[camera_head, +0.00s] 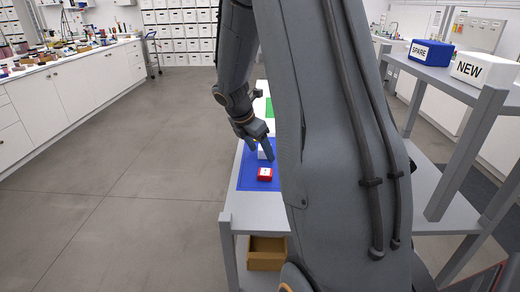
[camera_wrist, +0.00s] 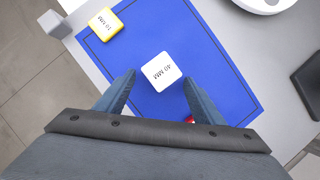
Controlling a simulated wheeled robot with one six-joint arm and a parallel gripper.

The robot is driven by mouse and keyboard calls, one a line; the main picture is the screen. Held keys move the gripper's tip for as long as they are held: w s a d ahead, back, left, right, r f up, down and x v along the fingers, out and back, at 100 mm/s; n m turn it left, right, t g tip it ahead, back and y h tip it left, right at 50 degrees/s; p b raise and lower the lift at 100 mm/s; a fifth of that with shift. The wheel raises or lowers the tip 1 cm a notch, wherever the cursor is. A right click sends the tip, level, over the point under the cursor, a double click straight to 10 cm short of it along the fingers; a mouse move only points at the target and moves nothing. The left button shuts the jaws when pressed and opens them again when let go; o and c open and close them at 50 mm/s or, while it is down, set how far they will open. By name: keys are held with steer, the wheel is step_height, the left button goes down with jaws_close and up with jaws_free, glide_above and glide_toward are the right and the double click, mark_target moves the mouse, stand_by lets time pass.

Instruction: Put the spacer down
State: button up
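A white block (camera_wrist: 162,71) labelled "40 MM" stands on the blue mat (camera_wrist: 215,70) in the wrist view. My gripper (camera_wrist: 160,79) is open, with one finger on each side of the white block and a visible gap at both sides. A yellow block (camera_wrist: 105,24) labelled "10 MM" lies at the mat's upper left corner. In the head view my gripper (camera_head: 268,158) is low over the mat (camera_head: 247,178), with the red block (camera_head: 265,174) just in front. My arm hides much of the table there.
A grey post-like piece (camera_wrist: 55,25) stands at the table edge. A dark object (camera_wrist: 309,84) and a white round object (camera_wrist: 265,4) lie beyond the mat. A blue SPARE box (camera_head: 431,52) and a white NEW box (camera_head: 484,69) stand on a raised shelf at right.

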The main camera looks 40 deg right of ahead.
steer(key=shift+o, duration=0.3)
steer(key=shift+r, duration=0.1)
steer(key=shift+r, duration=0.2)
steer(key=b+v, duration=0.2)
steer(key=v, duration=0.9)
steer(key=shift+a+r, duration=0.2)
steer(key=shift+r, duration=0.15)
